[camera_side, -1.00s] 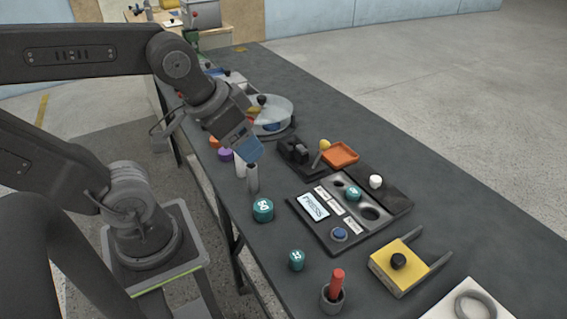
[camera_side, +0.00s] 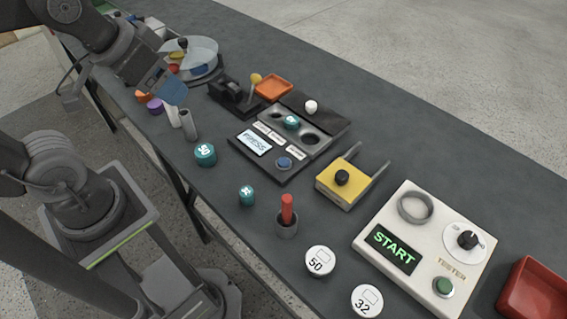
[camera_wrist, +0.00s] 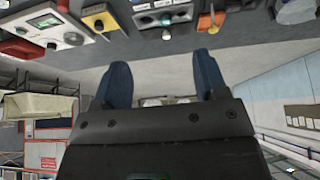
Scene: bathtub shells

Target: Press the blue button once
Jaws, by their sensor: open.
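The blue button (camera_side: 284,162) is a small round cap at the front corner of a dark panel (camera_side: 263,171) on the table. My gripper (camera_side: 176,94) is left of the panel in the side view, in the air near two slim cylinders and apart from the button. In the wrist view its two blue fingers (camera_wrist: 162,75) are spread with nothing between them. The panel (camera_wrist: 163,17) shows at the top of that view, beyond the fingertips; I cannot make out the button clearly there.
Teal cylinders (camera_side: 205,155) and a red peg in a cup (camera_side: 287,215) stand near the front edge. A yellow block (camera_side: 338,187) and a white tester (camera_side: 412,240) are to the right. A black holder (camera_side: 232,94) and an orange tray (camera_side: 274,87) sit behind.

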